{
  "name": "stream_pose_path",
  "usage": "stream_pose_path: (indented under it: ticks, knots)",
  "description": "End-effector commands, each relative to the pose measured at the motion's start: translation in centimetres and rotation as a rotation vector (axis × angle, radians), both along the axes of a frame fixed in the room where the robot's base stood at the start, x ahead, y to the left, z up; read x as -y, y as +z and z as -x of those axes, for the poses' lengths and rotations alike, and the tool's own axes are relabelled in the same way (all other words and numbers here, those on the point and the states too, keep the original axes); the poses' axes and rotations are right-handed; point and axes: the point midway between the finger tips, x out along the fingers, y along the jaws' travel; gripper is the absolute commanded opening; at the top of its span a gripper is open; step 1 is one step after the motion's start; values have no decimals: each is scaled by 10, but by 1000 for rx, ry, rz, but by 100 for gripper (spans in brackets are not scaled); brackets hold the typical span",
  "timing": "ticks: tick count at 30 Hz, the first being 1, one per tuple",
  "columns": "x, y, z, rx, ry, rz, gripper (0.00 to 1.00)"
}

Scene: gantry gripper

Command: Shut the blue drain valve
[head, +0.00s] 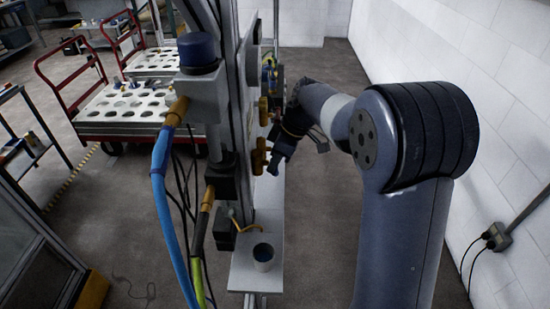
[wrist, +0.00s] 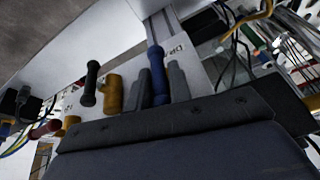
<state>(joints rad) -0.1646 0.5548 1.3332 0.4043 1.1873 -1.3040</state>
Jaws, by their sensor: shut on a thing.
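The blue drain valve handle (wrist: 156,72) stands between the two grey fingers of my gripper (wrist: 158,88) in the wrist view. My gripper is shut on this handle, and the end of the handle sticks out past the fingers. The valve's body is hidden behind the gripper there. A label starting with "DR" (wrist: 178,48) is on the white panel beside the handle. In the head view my gripper (head: 268,156) is at the lower brass fitting (head: 258,156) on the panel's right side. The handle's exact angle is hard to tell there.
A second valve with a black handle (wrist: 90,82) and brass body (wrist: 112,96) sits close by. A cup (head: 263,256) stands on the white ledge below. A white block wall (head: 470,60) runs along the right. Hoses (head: 163,210) hang left of the panel.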

Motion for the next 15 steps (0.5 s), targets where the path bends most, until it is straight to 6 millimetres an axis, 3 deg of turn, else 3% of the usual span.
stream_pose_path:
  ticks: [15]
  knots:
    - [0,-1,-5,-401,1,-13,0]
